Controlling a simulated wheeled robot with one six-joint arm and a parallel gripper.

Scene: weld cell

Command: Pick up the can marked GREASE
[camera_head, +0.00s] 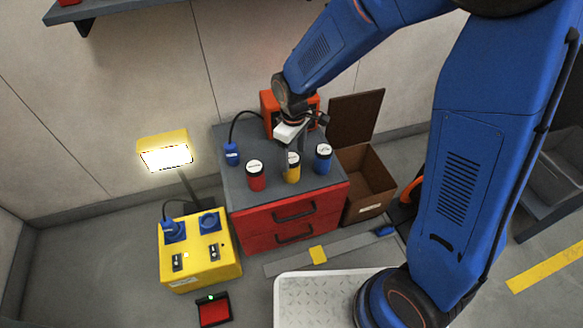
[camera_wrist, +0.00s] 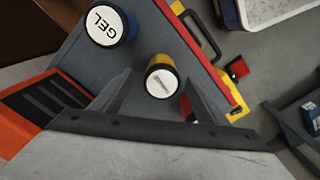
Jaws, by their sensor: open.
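Three cans with white lids stand upright on the grey top of a red drawer cabinet: a red can (camera_head: 256,180), a yellow can (camera_head: 292,173) and a blue can (camera_head: 323,162). In the wrist view the blue can's lid (camera_wrist: 107,22) reads GEL. The yellow can's lid (camera_wrist: 161,82) carries small print I cannot read. The red can (camera_wrist: 187,108) is mostly hidden behind a finger there, and its lid print is too small in the head view. My gripper (camera_head: 291,152) is open above the cabinet, its fingers pointing down either side of the yellow can in the wrist view, holding nothing.
An orange unit (camera_head: 268,104) stands at the cabinet's back, with a blue plug (camera_head: 231,154) at the left. An open brown box (camera_head: 370,186) stands right of the cabinet. A yellow socket box (camera_head: 200,265) and lamp (camera_head: 166,151) are at left.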

